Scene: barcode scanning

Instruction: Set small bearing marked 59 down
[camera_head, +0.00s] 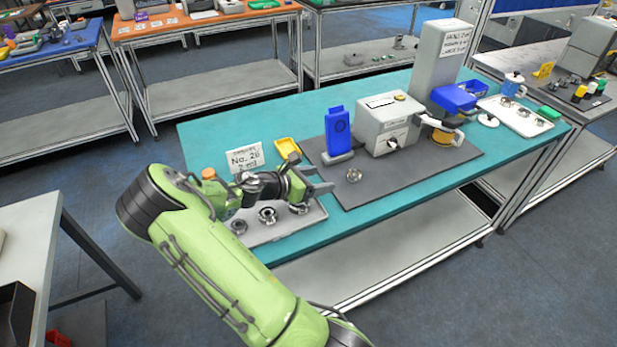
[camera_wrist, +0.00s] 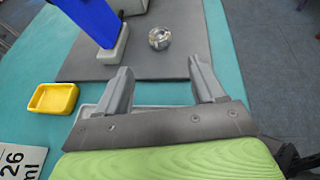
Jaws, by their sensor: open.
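A small metal bearing (camera_head: 354,175) lies on the dark grey mat (camera_head: 415,178), in front of the blue scanner-like device. It also shows in the wrist view (camera_wrist: 159,39), beyond my fingertips and apart from them. No number can be read on it. My gripper (camera_head: 320,181) is open and empty, above the near edge of the teal table and left of the bearing. In the wrist view both fingers of my gripper (camera_wrist: 160,70) stand apart with nothing between them. Several other bearings sit on the light tray (camera_head: 283,231) under my gripper.
A blue upright device (camera_head: 338,130) and a grey box machine (camera_head: 388,124) stand on the mat behind the bearing. A yellow bin (camera_head: 287,147) and a sign marked No. 26 (camera_head: 244,158) stand at the left. The mat's front strip right of the bearing is clear.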

